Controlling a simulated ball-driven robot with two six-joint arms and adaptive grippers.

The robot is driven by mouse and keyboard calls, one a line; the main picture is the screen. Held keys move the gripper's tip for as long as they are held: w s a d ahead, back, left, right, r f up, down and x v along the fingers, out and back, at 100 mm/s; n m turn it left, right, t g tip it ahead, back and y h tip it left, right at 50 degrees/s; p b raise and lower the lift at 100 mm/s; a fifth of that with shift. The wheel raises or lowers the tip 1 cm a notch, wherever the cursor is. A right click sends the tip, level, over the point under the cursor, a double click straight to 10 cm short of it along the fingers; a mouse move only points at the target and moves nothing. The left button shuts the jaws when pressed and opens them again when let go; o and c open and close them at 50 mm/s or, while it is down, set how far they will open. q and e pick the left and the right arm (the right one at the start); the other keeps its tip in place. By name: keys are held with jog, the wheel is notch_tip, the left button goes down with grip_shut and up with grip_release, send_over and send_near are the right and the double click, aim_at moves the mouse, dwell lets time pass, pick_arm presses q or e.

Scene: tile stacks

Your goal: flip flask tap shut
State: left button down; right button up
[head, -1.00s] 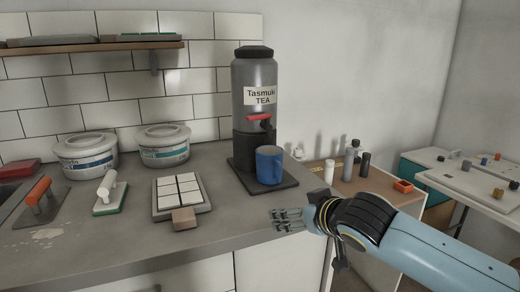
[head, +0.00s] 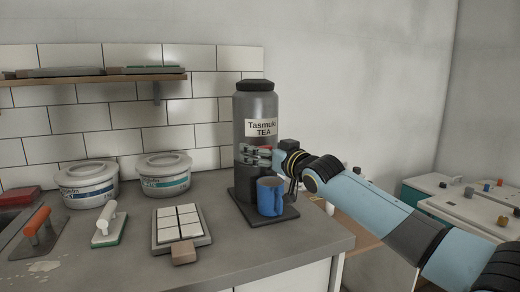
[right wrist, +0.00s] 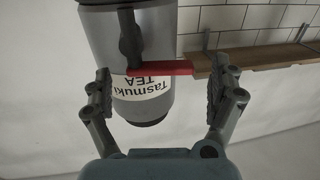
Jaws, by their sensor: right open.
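The grey flask (head: 252,104), labelled "Tasmuki TEA", stands upright on a dark base tray (head: 240,207) near the counter's right end. Its red tap lever (head: 265,147) is mostly hidden by my right gripper (head: 258,156) in the head view. In the right wrist view, which shows the flask (right wrist: 104,40) upside down, the red lever (right wrist: 160,68) lies across between the spread fingers of my right gripper (right wrist: 162,78). I cannot tell whether a finger touches it. The fingers hold nothing. A blue mug (head: 270,197) stands below the tap. My left gripper is not in view.
Two lidded tubs (head: 87,186) (head: 163,177) stand by the tiled wall. A board of white tiles (head: 180,224), a green-based float (head: 108,226) and an orange-handled trowel (head: 38,233) lie on the counter (head: 130,262). A shelf (head: 90,79) runs above the tubs.

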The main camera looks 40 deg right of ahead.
jog(key=shift+w, duration=1.2)
jog(key=c, duration=1.2)
